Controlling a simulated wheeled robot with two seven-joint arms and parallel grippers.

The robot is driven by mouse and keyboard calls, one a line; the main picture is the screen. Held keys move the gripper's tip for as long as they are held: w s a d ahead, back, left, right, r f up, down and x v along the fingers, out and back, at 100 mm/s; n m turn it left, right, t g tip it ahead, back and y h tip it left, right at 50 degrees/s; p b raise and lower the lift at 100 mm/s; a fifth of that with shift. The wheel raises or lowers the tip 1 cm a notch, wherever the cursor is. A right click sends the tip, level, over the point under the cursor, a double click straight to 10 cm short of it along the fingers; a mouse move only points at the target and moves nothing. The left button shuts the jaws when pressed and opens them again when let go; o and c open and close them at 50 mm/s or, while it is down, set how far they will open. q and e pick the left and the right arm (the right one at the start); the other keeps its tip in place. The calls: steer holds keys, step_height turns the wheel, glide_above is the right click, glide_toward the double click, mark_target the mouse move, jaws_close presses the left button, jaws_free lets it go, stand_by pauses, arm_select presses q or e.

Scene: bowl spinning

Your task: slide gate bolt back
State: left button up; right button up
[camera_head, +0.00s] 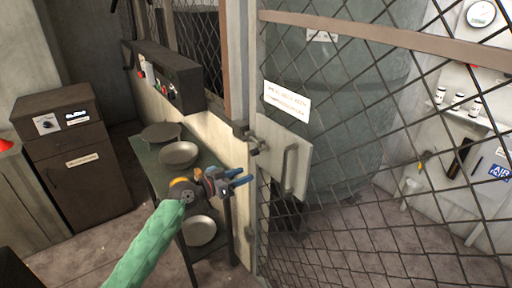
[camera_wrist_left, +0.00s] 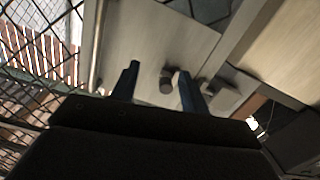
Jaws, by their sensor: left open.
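The gate bolt (camera_head: 256,149) sits at the left edge of the mesh gate (camera_head: 350,110), beside the gate post (camera_head: 240,80). In the left wrist view the bolt's dark round knob (camera_wrist_left: 167,79) shows between my two blue fingers, in front of the pale gate plate (camera_wrist_left: 145,40). My left gripper (camera_head: 246,177) is open and empty, below and slightly left of the bolt in the head view. It also shows in the wrist view (camera_wrist_left: 158,71), with a finger on each side of the knob in the picture. I cannot tell whether they touch. My right gripper is not in view.
A vertical handle (camera_head: 290,165) stands on the gate plate, right of the bolt. A narrow table (camera_head: 152,172) with grey bowls (camera_head: 179,154) is left of the post. A dark control box (camera_head: 165,75) is on the wall above. A large tank (camera_head: 340,110) stands behind the mesh.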

mark_target(251, 153)
arm_select(q)
steer(key=shift+t+h, duration=0.3)
steer(key=shift+t, duration=0.1)
steer(key=w+r, duration=0.1)
steer(key=r, duration=0.1)
steer(key=w+a+r, duration=0.1)
steer(key=w+r, duration=0.1)
steer(key=shift+r, duration=0.15)
steer(key=shift+d+r+p, duration=0.1)
steer(key=shift+r+p, duration=0.1)
steer(key=shift+p, duration=0.15)
steer(key=p+x, duration=0.3)
steer(key=x, duration=0.3)
steer(key=shift+w+d+p, duration=0.2)
steer(key=shift+w+p, duration=0.1)
steer(key=shift+p, duration=0.05)
steer(key=shift+w+d+f, duration=0.15)
steer(key=shift+w+d, duration=0.05)
steer(key=shift+d, duration=0.15)
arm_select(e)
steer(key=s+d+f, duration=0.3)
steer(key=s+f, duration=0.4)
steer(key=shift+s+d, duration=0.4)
arm_select(q)
jaws_close()
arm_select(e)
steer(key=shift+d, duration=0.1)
